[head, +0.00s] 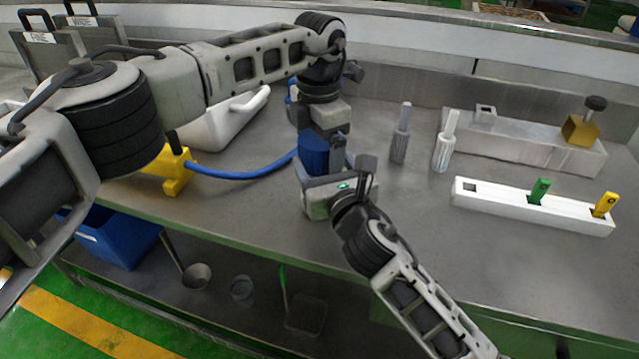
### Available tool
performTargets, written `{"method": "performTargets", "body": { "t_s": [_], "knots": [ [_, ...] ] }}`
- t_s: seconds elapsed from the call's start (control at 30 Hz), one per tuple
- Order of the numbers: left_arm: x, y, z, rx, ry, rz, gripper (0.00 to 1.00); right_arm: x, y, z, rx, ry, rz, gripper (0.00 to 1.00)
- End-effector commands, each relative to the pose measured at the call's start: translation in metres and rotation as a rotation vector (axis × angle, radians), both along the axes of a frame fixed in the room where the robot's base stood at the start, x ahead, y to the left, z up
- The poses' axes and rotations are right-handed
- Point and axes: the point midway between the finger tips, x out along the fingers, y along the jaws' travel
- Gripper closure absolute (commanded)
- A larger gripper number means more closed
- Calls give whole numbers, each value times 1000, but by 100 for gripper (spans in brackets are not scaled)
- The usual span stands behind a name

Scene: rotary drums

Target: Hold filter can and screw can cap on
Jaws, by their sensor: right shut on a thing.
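The blue filter can (314,153) stands on the steel bench near its front edge, mostly covered by my grippers. My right gripper (326,178) reaches in from the lower right and is shut on the can's lower part. My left gripper (325,128) points down directly over the can from above. Its fingers are largely hidden, so I cannot tell whether they are open or shut. I cannot make out the can cap. It may be hidden between the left gripper and the can's top.
A blue hose (245,173) runs from a yellow fitting (172,172) toward the can. A white container (222,122) stands behind it. Two grey-handled tools, a white rack (500,199) and a steel block (515,145) stand to the right. The bench front right is clear.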

Motion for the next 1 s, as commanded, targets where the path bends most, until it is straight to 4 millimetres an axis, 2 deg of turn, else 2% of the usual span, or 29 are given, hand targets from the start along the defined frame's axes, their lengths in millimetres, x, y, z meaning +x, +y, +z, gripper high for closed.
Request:
{"method": "performTargets", "body": {
  "t_s": [0.17,0.5,0.73,0.77,0.8,0.87,1.0],
  "knots": [
    [0,-1,4,0,-1,-2,9,0,0,-1,-2,2,1,96],
    [0,-1,43,-2,-1,-3,9,-1,1,-1,-1,2,3,96],
    [-1,-1,45,-1,0,-3,9,-1,1,-1,0,1,4,96],
    [-1,-1,45,-1,0,-3,12,-1,1,-1,0,1,4,96],
    [-1,-1,45,-1,0,0,22,-1,1,-1,0,1,4,96],
    [0,-2,49,-2,-1,25,22,-1,1,-1,0,1,4,96],
    [0,-3,66,-4,-1,186,22,-1,2,-1,1,1,4,96]
  ]
}}
